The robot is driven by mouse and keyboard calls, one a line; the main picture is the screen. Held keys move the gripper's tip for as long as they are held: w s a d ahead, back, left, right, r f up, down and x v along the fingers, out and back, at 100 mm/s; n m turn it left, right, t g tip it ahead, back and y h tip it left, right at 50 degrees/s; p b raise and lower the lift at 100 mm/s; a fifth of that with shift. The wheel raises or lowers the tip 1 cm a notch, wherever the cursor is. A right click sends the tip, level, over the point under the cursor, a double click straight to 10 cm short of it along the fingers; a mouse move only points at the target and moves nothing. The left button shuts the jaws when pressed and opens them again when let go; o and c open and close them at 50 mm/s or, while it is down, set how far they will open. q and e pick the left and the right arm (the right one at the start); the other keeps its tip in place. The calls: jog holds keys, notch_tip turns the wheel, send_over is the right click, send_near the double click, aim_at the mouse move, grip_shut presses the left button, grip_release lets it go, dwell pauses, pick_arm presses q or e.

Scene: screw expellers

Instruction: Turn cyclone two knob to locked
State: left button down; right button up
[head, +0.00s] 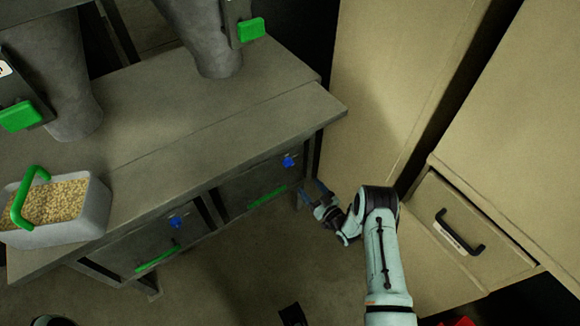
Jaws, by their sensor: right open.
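Two small blue knobs sit on the front panels under the grey bench, a right one (289,161) and a left one (177,222). Each is above a green handle. No readable label shows which knob belongs to cyclone two, and their lock positions are too small to tell. Two grey cyclone cones, a left one (72,85) and a right one (207,40), stand above the bench. My right gripper (309,193) is open and empty, in front of the bench's right end, right of and below the right knob and apart from it. My left gripper is not in view.
The bench top (190,135) overhangs the panels. A bin of pellets (78,227) with a green handle stands on its left. Green gate handles (251,29) show by the cones. Beige cabinets (395,80) and a black-handled drawer (480,225) stand at right. Floor before the bench is mostly clear.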

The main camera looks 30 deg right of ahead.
aim_at(291, 165)
jog(key=w, duration=0.4)
jog(key=w+b, duration=0.1)
jog(key=w, duration=0.2)
jog(key=w+a+b, duration=0.1)
jog(key=w, duration=0.3)
jog(key=shift+w+a, duration=0.1)
jog(key=shift+w, duration=0.25)
jog(key=shift+w+b, duration=0.3)
jog(key=shift+w, duration=0.15)
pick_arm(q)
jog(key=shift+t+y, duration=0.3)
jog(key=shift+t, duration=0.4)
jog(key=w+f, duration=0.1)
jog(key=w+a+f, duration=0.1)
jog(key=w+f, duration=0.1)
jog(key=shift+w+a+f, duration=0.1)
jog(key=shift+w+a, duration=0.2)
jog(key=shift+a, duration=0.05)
pick_arm(e)
grip_shut()
